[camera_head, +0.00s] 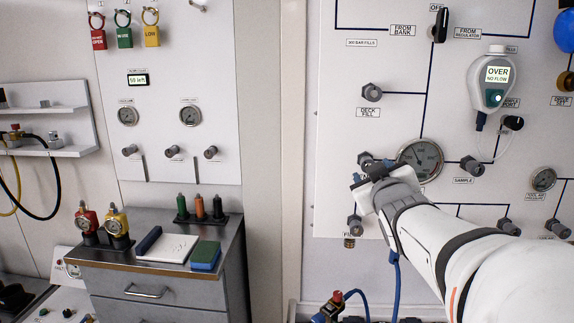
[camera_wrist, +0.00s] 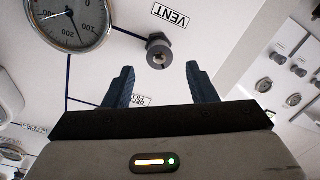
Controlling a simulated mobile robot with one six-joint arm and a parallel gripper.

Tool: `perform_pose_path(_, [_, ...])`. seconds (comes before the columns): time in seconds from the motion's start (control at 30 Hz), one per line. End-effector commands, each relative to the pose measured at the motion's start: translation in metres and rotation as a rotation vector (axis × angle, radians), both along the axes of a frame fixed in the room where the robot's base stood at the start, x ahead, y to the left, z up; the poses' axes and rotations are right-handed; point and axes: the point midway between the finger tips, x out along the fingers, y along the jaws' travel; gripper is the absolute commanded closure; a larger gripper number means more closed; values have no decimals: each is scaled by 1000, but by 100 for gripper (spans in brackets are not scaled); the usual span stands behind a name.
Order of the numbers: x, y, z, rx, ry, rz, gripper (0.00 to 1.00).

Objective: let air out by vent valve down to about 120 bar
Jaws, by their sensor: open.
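The vent valve's small grey knob (camera_wrist: 159,52) shows in the wrist view beside the upside-down VENT label (camera_wrist: 171,15). My gripper (camera_wrist: 159,74) is open and empty, its dark fingers pointing toward the panel and apart from the knob in the picture. The white-faced pressure gauge (camera_wrist: 72,20) is at upper left there, upside down and cut off; I cannot read its needle surely. In the head view my gripper (camera_head: 364,180) is at the panel, just left of the round gauge (camera_head: 420,158). The arm end hides part of the panel there.
Other panel knobs are close by: the deck fill knob (camera_head: 371,92), the sample knob (camera_head: 472,166) and a lower one (camera_head: 354,224). A grey cabinet (camera_head: 150,285) stands at left.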

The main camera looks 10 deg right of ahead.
Motion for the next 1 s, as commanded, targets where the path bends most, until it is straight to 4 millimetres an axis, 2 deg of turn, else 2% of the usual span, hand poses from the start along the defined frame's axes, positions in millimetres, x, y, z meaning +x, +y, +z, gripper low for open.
perform_pose_path(0.1, [-16, 4, 2, -1, 0, -1, 48])
perform_pose_path(0.3, [-29, 7, 1, 0, 1, 0, 48])
perform_pose_path(1.0, [-29, 7, 1, 1, 1, -1, 48])
